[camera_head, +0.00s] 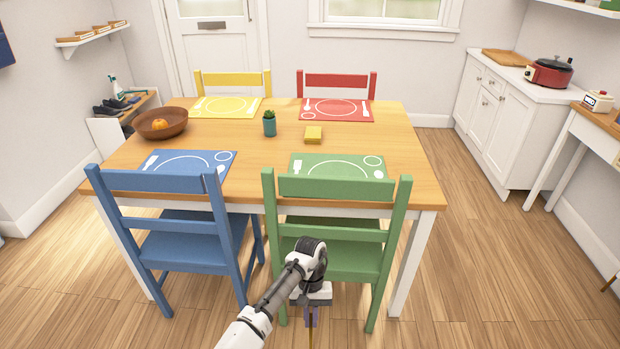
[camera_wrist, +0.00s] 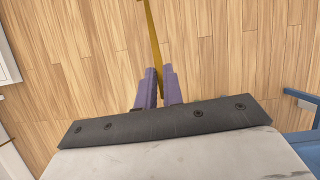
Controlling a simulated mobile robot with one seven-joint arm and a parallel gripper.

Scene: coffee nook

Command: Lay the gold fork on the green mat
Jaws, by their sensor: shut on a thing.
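The green mat (camera_head: 336,166) lies on the near right side of the wooden table, behind the green chair's backrest. It has white outlines of a plate, a cup and cutlery, and no fork lies on it. My gripper (camera_head: 311,316) is low in front of the green chair, away from the table. In the wrist view its purple fingers (camera_wrist: 159,87) are shut on a thin gold piece, the gold fork (camera_wrist: 153,35), which extends up out of the frame. The fork's far end is cut off in that view.
The green chair (camera_head: 338,187) stands between my gripper and the table, with the blue chair (camera_head: 184,240) to its left. Open floor lies at right.

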